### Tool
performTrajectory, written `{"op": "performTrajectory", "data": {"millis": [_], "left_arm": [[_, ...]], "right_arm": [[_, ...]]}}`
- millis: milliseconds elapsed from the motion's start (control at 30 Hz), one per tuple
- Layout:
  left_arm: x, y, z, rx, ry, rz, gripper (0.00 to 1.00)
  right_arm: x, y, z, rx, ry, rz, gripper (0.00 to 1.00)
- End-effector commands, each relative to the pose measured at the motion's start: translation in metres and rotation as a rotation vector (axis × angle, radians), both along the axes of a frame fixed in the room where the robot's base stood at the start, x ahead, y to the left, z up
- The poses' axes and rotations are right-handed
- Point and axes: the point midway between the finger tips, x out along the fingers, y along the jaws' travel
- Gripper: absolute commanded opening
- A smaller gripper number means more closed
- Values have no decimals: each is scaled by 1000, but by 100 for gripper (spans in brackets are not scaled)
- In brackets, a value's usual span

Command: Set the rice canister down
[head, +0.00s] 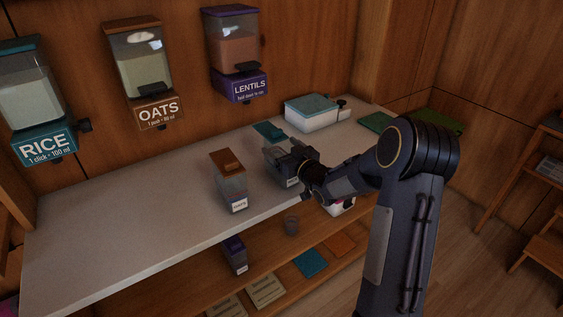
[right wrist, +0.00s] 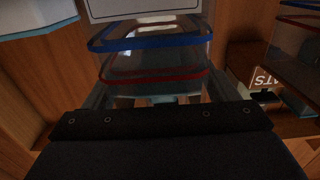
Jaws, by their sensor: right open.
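The rice canister (head: 272,133), clear with a teal lid, appears to stand upright on the pale counter (head: 130,225), partly hidden by my right gripper (head: 284,158). In the right wrist view the clear canister body (right wrist: 150,65), with a blue and a red line, is between the fingers of the right gripper (right wrist: 155,98). The fingers are open, one on either side of it. Whether they touch its walls is hard to tell. My left gripper is not in view.
An oats canister (head: 230,186) with a brown lid stands left of the gripper. Rice (head: 40,95), oats (head: 140,70) and lentils (head: 234,45) dispensers hang on the wall. A lidded white box (head: 312,120) stands behind. The counter's left part is clear. A purple-lidded canister (head: 235,258) is on the lower shelf.

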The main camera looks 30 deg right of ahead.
Motion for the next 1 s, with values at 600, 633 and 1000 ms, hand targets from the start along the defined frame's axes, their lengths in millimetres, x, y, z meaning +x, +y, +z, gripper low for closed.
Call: {"op": "performTrajectory", "data": {"millis": [600,633,1000], "left_arm": [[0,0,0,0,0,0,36],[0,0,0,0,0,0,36],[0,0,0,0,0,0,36]], "right_arm": [[0,0,0,0,-1,0,22],[0,0,0,0,-1,0,18],[0,0,5,-1,-3,0,7]]}}
